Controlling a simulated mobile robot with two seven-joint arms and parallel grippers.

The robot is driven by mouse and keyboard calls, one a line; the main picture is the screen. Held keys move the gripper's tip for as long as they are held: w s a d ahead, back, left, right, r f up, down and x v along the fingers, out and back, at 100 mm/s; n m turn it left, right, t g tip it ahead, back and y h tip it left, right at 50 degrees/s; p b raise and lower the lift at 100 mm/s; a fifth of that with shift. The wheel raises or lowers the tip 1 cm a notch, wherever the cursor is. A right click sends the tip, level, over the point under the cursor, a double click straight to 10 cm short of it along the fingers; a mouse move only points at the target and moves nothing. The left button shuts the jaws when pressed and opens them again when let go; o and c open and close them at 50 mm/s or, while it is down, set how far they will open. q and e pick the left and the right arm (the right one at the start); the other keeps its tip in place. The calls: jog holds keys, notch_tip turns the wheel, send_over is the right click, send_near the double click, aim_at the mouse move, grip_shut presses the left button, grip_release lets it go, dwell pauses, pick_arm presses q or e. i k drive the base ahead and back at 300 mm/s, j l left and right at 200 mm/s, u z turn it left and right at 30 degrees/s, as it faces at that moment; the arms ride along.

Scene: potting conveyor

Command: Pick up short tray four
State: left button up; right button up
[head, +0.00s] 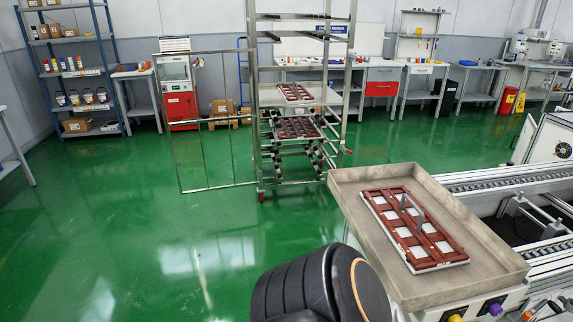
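A reddish-brown tray (433,254) with pale square cells and a grey upright handle lies in a shallow metal pan (349,189) at the right. Two similar brown trays sit on the steel rack at the back: an upper tray (295,92) and a lower tray (297,128). No readable label tells which one is short tray four. A black rounded part of my arm with an orange ring shows at the bottom middle, just left of the pan. Neither gripper shows in the head view.
The steel rack (256,100) stands at the back with its barred door (217,187) swung open to the left. A conveyor (520,183) runs behind and right of the pan. The green floor (110,215) is clear at the left. Benches and blue shelves (72,74) line the walls.

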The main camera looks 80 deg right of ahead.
aim_at(424, 246)
jog(key=z, duration=3.5)
